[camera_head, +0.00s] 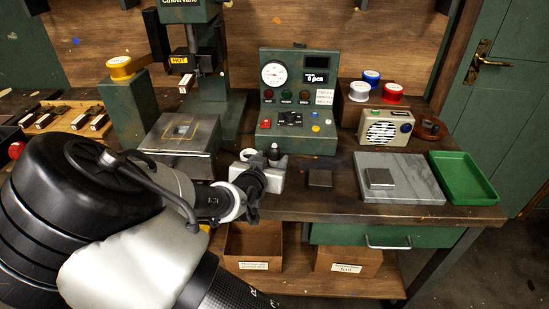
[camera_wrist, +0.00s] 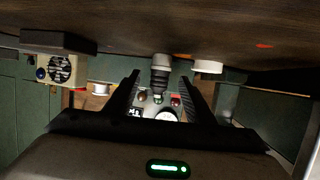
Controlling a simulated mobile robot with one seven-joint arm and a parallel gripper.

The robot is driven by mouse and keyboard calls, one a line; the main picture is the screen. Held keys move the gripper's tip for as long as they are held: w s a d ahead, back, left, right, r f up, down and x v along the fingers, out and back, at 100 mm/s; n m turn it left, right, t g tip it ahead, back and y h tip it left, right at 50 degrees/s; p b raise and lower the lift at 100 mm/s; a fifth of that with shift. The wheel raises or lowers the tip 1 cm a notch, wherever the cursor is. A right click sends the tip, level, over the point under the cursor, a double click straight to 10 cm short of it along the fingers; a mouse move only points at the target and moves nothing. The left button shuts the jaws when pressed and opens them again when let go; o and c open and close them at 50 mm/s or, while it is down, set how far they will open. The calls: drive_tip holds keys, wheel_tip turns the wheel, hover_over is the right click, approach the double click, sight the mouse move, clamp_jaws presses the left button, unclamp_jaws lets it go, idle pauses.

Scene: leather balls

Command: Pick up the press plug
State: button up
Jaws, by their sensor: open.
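A small dark upright plug, which I take to be the press plug (camera_head: 274,153), stands at a pale grey block (camera_head: 272,181) near the middle of the workbench. In the wrist view, where the scene appears upside down, the plug (camera_wrist: 160,72) shows as a ridged grey and black cylinder between the fingers. My gripper (camera_head: 256,184) is just in front of the block and partly covers it. In the wrist view my gripper (camera_wrist: 160,84) is open, with a finger on each side of the plug and visible gaps. Contact is not visible.
A green press (camera_head: 228,113) with a metal bed (camera_head: 180,134) stands left, a control panel (camera_head: 296,131) behind. A dark square block (camera_head: 320,178) lies right of the plug. Farther right are a grey slab (camera_head: 414,187), a small radio (camera_head: 386,128) and a green tray (camera_head: 463,176).

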sight(273, 155)
drive_tip(key=b+x, duration=0.1)
drive_tip(key=x, duration=0.3)
drive_tip(key=shift+w+r, duration=0.1)
drive_tip(key=shift+w, duration=0.1)
drive_tip(key=c, duration=1.2)
drive_tip(key=shift+o, duration=0.2)
drive_tip(key=r+p, duration=0.1)
drive_tip(key=r, duration=0.2)
drive_tip(key=r+p, duration=0.1)
drive_tip(key=r, duration=0.2)
drive_tip(key=r+p, duration=0.1)
drive_tip(key=r, duration=0.3)
drive_tip(key=shift+s+d, duration=0.1)
drive_tip(key=shift+d, duration=0.25)
drive_tip(key=s+d+r+m, duration=0.1)
drive_tip(key=s+d, duration=0.4)
drive_tip(key=d, duration=0.3)
drive_tip(key=s+d+r, duration=0.2)
drive_tip(key=s+d, duration=0.3)
drive_tip(key=d, duration=0.3)
wheel_tip(273, 155, up, 14)
drive_tip(key=p, duration=1.5)
drive_tip(key=shift+w+h, duration=0.4)
